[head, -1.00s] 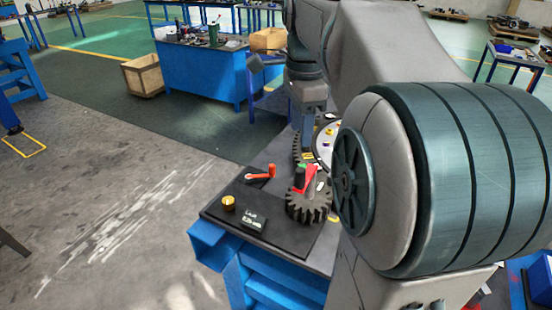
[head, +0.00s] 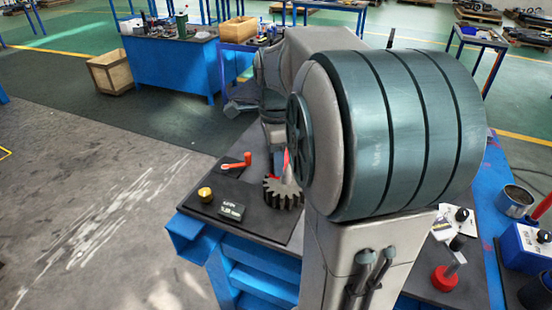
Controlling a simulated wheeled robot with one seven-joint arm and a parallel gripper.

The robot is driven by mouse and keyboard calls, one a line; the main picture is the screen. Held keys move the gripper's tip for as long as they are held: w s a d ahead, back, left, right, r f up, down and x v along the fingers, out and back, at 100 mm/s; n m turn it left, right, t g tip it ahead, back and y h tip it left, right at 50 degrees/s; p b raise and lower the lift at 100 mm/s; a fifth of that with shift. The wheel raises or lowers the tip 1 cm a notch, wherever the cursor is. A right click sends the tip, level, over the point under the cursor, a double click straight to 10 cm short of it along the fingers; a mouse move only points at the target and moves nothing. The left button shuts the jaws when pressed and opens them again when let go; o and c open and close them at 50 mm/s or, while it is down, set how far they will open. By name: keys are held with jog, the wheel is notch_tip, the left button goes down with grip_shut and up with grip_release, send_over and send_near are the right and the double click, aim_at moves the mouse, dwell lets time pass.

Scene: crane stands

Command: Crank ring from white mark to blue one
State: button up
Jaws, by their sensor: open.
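A dark toothed gear (head: 283,193) stands on a black board (head: 237,226) at the near left of the blue bench. A red piece (head: 286,163) shows above the gear, partly covered by my arm. My gripper (head: 275,143) points down just behind the gear and is open; only a part of it shows and its fingertips are hard to make out. The ring and its white and blue marks are hidden behind my arm, so I cannot tell where the ring stands.
A red-based stand (head: 446,278), a metal cup (head: 514,201) and blue boxes (head: 525,250) are at the right. The floor at left is clear.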

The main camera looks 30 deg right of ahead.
jog(key=shift+f, duration=0.35)
grip_shut()
jog(key=shift+a, duration=0.1)
